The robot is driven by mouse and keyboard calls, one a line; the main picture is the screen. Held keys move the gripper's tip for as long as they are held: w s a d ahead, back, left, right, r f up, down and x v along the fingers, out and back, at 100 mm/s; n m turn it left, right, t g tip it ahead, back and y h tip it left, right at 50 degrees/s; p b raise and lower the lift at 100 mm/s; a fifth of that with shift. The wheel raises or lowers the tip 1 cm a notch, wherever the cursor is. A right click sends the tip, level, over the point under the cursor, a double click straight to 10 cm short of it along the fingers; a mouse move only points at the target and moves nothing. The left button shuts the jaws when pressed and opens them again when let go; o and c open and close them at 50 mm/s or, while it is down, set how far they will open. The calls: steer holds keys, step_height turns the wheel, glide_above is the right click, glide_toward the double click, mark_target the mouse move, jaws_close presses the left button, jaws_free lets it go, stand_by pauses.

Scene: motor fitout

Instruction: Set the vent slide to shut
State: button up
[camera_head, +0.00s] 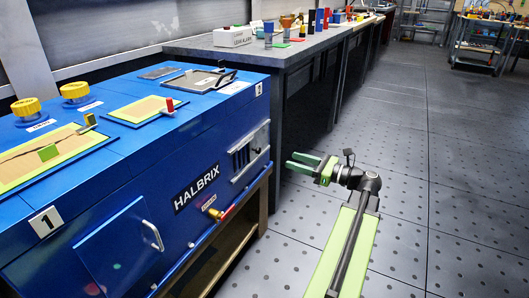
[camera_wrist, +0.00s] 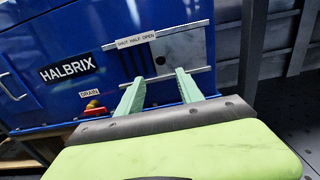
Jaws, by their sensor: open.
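The vent slide is a grey metal plate (camera_wrist: 190,48) between two silver rails on the blue cabinet's front. A small dark knob (camera_wrist: 160,60) shows near the plate's left part. A label reading SHUT, HALF, OPEN (camera_wrist: 136,40) sits at the upper rail; the plate shows towards the rails' right end. In the head view the vent (camera_head: 246,152) is on the cabinet's right front, with dark slots at its left. My gripper (camera_head: 294,161) is open and empty, out in front and to the right of the vent. In the wrist view my fingers (camera_wrist: 160,76) point at the plate, apart from it.
The blue HALBRIX cabinet (camera_head: 150,165) stands on a wooden stand. A red and yellow drain valve (camera_wrist: 95,108) juts out left of and below the vent. A door with a handle (camera_head: 152,235) is further left. A dark workbench (camera_head: 300,62) stands behind. Floor at right is clear.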

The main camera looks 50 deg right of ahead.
mark_target(260, 150)
steer(key=x, duration=1.2)
steer(key=shift+w, duration=0.25)
jaws_close()
stand_by(0.7)
